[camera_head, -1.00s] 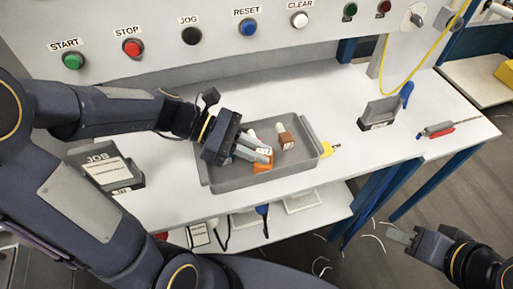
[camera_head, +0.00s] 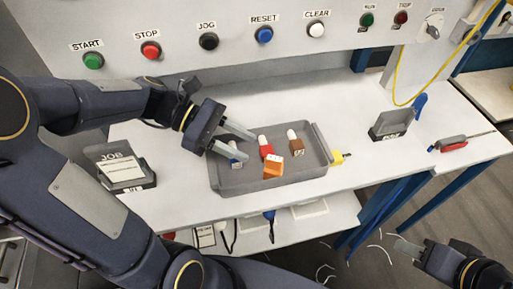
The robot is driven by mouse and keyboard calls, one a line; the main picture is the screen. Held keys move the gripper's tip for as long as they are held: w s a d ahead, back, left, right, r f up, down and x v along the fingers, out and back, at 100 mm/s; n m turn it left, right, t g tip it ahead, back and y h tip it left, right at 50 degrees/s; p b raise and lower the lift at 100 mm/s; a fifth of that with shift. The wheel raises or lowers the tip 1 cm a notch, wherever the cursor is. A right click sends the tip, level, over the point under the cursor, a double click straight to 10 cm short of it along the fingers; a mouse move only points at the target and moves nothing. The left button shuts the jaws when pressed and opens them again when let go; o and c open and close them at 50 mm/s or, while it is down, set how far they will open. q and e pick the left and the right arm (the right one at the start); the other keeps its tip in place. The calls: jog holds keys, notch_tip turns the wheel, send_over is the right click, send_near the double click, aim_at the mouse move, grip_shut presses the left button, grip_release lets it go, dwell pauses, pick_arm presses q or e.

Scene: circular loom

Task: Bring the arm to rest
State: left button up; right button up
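My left gripper (camera_head: 244,143) is open and empty, its two fingers parted above the left part of a grey tray (camera_head: 318,157) on the white bench. In the tray are a red piece with a white top (camera_head: 265,147), a brown one (camera_head: 295,142), an orange block (camera_head: 273,167) and a white-and-blue one (camera_head: 233,152) near the lower finger. My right gripper (camera_head: 402,247) is at the lower right, off the bench and over the floor. Its fingers look close together, and I cannot tell if they are parted.
A panel with several buttons, such as the green START (camera_head: 93,61), stands behind the bench. A JOB card holder (camera_head: 122,169) is left of the tray. A small grey bin (camera_head: 390,124) and a red-handled tool (camera_head: 455,144) lie right.

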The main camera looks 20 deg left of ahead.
pick_arm(q)
jog(key=shift+a+r, duration=0.2)
jog(key=shift+a, duration=0.4)
jog(key=shift+s+d+r, duration=0.1)
jog(key=shift+s+r, duration=0.1)
jog(key=shift+s, duration=0.05)
jog(key=s+a+r+m+t+y+p, duration=0.2)
jog(key=s+m+t+y+p, duration=0.2)
jog(key=s+m+y, duration=0.5)
jog(key=m+p, duration=0.2)
jog(key=m, duration=0.6)
jog(key=shift+a+r+t+y+p, duration=0.2)
jog(key=shift+r+t+y+p, duration=0.05)
jog(key=shift+t+y+p, duration=0.15)
jog(key=shift+d, duration=0.1)
